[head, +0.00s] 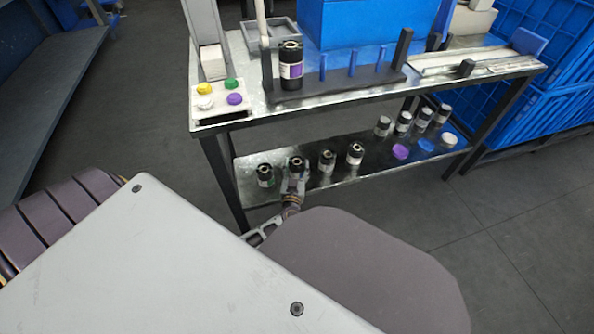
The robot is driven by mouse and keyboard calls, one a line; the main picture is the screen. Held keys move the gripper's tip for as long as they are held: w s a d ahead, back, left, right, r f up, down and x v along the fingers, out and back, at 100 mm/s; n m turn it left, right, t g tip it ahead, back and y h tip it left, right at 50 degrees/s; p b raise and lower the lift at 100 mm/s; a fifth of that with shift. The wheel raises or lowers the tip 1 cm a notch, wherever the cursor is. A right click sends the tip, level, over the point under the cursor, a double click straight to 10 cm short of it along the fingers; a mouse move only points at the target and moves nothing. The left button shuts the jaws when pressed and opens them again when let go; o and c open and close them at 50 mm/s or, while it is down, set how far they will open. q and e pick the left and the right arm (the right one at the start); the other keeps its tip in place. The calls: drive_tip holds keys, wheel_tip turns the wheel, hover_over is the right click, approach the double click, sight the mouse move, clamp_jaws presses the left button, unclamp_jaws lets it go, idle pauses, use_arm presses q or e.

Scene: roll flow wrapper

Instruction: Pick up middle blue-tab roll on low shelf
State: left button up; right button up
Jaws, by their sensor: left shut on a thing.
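The low shelf (375,178) under the metal table carries several dark rolls with pale bands. In the front-left group, my left gripper (293,184) is shut on the second roll (296,167) from the left, which stands upright. Neighbouring rolls stand upright on both sides: one at the left (264,176), and two at the right, a nearer one (327,162) and a farther one (355,154). The tab colours on these rolls are too small to tell. The fingers partly hide the lower part of the held roll. My right gripper is not in view.
Farther right on the shelf stand several more rolls (403,122) behind purple (401,152), blue (425,146) and white (449,141) discs. On the tabletop, a purple-label roll (290,66) stands on a dark rack with blue pegs (352,62). Blue crates (505,110) stand right of the table.

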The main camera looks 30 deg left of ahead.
use_arm(q)
drive_tip(key=c, duration=0.5)
drive_tip(key=shift+o, duration=0.2)
drive_tip(key=shift+r, duration=0.15)
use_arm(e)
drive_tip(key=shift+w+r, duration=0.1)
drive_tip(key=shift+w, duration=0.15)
use_arm(q)
drive_tip(key=shift+r+p, duration=1.3)
drive_tip(key=shift+r, duration=0.35)
wheel_tip(320, 180, up, 5)
drive_tip(key=p, duration=0.3)
drive_tip(key=shift+r+p, duration=0.2)
drive_tip(key=shift+p, duration=0.15)
drive_tip(key=shift+r, duration=0.25)
drive_tip(key=shift+r+p, duration=0.25)
drive_tip(key=shift+p, duration=0.05)
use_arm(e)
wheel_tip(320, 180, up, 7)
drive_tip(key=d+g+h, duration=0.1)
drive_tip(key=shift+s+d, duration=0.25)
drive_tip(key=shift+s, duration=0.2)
